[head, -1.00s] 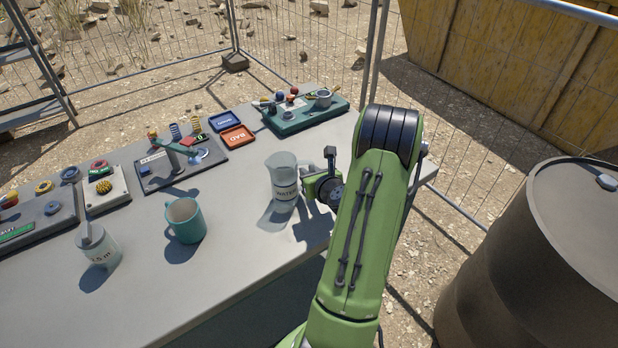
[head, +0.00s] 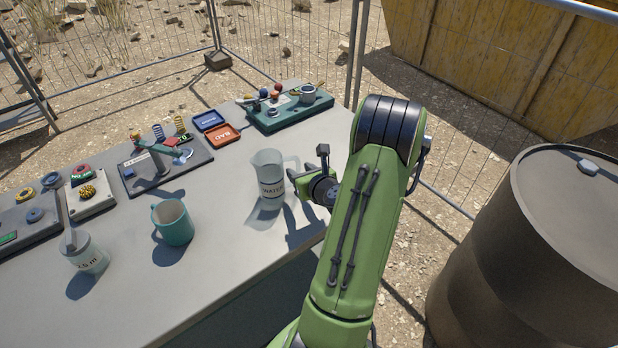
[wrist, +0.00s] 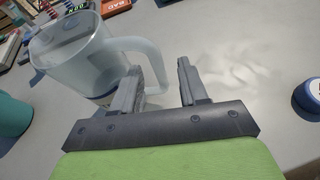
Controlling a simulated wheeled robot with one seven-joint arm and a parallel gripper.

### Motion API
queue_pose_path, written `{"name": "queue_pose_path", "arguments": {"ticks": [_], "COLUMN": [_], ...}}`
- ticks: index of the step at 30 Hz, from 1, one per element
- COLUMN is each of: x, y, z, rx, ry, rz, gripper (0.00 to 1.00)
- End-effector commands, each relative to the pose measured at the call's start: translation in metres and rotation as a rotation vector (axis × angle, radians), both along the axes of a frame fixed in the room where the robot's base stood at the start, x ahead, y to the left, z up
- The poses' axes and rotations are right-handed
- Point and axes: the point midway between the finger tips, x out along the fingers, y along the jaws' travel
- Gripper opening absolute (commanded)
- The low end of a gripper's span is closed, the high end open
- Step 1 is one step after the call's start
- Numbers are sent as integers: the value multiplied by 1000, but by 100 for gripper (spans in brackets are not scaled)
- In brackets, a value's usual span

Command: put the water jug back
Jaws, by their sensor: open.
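The water jug (head: 267,181), translucent grey-white with a "WATER" label, stands upright on the grey table (head: 225,265). Its handle faces right, toward my gripper (head: 303,181). In the wrist view the jug (wrist: 72,62) is at upper left, and its handle curves behind the left finger. My gripper (wrist: 160,78) is open with nothing held between its fingers. The left finger overlaps the handle in the picture; I cannot tell if they touch.
A teal mug (head: 174,224) and a white cup with a stick in it (head: 88,254) stand left of the jug. Orange and blue trays (head: 221,138) and a green board (head: 290,112) lie behind. A dark barrel (head: 540,240) stands off the table at right.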

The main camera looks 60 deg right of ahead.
Motion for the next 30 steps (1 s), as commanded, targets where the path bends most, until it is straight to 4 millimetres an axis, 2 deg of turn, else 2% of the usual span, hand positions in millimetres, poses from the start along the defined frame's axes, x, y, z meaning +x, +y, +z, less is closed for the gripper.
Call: {"name": "queue_pose_path", "arguments": {"ticks": [1, 3, 12, 18, 26, 29, 30], "x": [-15, -25, -55, -66, -63, -41, -29], "y": [5, 10, 27, 35, 42, 71, 92], "z": [4, 10, 20, 28, 31, 30, 28], "rx": [2, -8, -13, -3, -19, -143, -233], "ry": [1, -9, -3, 0, 20, 143, 221], "rz": [-10, -6, -3, -1, 28, 200, 316], "gripper": [43, 43, 43, 43, 43, 43, 43]}}
